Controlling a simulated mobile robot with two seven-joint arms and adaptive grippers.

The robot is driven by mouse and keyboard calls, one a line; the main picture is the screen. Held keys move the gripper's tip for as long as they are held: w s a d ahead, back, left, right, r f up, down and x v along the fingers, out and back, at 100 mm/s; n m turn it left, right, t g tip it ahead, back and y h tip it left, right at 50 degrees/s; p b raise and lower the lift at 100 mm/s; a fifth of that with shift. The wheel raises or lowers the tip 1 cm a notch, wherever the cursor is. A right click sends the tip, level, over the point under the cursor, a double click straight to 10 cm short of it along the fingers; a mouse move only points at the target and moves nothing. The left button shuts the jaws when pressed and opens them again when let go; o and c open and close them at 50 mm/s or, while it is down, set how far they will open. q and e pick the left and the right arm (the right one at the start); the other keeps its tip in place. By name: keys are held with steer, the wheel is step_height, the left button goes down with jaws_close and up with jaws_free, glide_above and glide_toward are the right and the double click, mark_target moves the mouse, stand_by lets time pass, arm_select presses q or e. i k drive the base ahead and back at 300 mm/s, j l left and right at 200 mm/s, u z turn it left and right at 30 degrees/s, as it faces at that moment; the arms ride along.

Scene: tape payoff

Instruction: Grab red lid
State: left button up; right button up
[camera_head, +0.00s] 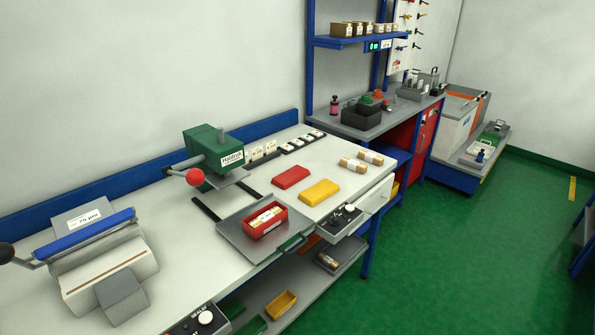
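A flat red lid (291,177) lies on the white workbench, right of the green press. A yellow lid (320,192) of like shape lies just in front and to the right of it, with a small gap between. An open red box (283,228) holding light brown items with white labels sits on a grey metal tray (236,231) in front of the red lid. Nothing rests on the red lid and all of its top shows. Neither of my grippers is in the head view.
A green press (209,148) with a red-knobbed lever stands behind the tray. A blue-and-grey machine (100,255) is at left. Small brown rolls (353,164) lie right of the lids. A control box (341,221) sits at the bench edge. Green floor (470,240) is clear at right.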

mark_target(285, 180)
steer(key=i+l, duration=0.15)
steer(key=l, duration=0.15)
steer(key=i+l+u, duration=0.15)
steer(key=l, duration=0.2)
steer(key=i+l, duration=0.2)
steer(key=l, duration=0.15)
steer(key=i+l+u, duration=0.1)
steer(key=l, duration=0.25)
steer(key=i+l, duration=0.2)
steer(key=l, duration=0.15)
steer(key=i+l+u, duration=0.15)
steer(key=l, duration=0.2)
